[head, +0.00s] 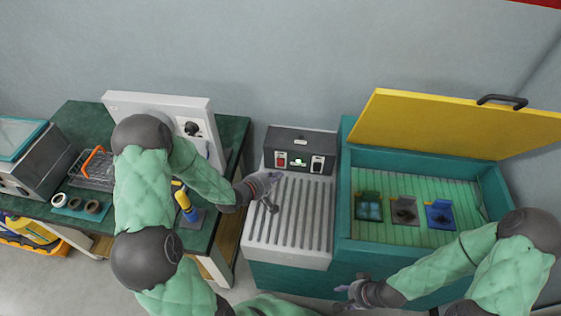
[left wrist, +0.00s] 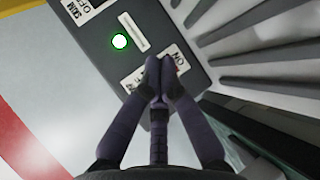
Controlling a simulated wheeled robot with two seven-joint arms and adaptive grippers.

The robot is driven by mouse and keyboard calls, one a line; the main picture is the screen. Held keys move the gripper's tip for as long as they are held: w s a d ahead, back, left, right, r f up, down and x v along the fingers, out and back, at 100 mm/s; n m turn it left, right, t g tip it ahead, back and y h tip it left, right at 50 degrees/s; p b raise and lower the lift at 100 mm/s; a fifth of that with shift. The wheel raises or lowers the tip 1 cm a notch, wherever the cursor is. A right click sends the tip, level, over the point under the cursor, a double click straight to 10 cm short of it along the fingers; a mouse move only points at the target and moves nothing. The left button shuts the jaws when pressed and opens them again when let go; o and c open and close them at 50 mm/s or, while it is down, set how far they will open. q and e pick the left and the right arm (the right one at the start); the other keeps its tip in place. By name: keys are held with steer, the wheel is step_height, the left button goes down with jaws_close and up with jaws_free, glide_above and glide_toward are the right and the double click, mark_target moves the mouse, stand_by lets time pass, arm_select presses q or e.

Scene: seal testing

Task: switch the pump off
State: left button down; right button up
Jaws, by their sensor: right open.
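The dark grey control box (head: 300,139) stands at the back of the slatted metal top. Its front has a red switch (head: 281,160) at left, a small green light (head: 298,162) in the middle and a black switch (head: 318,164) at right. My left gripper (head: 274,181) is just in front of the box's left end. In the left wrist view its fingertips (left wrist: 160,66) are together, over a white label with "ON" on the box (left wrist: 97,45). They hide what lies behind them; contact cannot be told. The green light (left wrist: 120,41) is lit. My right gripper (head: 345,290) is open, low in front of the teal tank.
The teal tank (head: 343,210) with its raised yellow lid (head: 440,125) stands right of the slatted top (head: 290,225). Several small fixtures sit inside it. A green bench (head: 80,115) with a white panel, wire basket and rings is at left.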

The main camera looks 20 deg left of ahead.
arm_select(q)
steer(key=shift+w+a+r, duration=0.1)
steer(key=shift+w+a, duration=0.05)
steer(key=shift+w, duration=0.5)
steer(key=shift+w+a+r, duration=0.1)
steer(key=shift+w+a, duration=0.05)
steer(key=shift+w, duration=0.5)
steer(key=shift+w, duration=0.15)
stand_by(0.5)
steer(key=shift+w+a, duration=0.1)
steer(key=shift+w, duration=0.15)
steer(key=shift+w+a+p, duration=0.1)
steer(key=shift+w+p, duration=0.2)
stand_by(0.7)
steer(key=shift+s, duration=0.1)
steer(key=shift+s+d, duration=0.2)
steer(key=shift+s, duration=0.45)
steer(key=shift+s, duration=0.1)
steer(key=shift+s+d+f, duration=0.1)
steer(key=shift+s+d, duration=0.1)
steer(key=shift+s, duration=0.55)
steer(key=shift+s+d+f, duration=0.1)
steer(key=shift+s+d, duration=0.1)
steer(key=shift+s, duration=0.6)
steer(key=shift+s+d+f, duration=0.1)
steer(key=shift+s+d, duration=0.1)
steer(key=shift+s, duration=0.55)
steer(key=shift+p, duration=0.35)
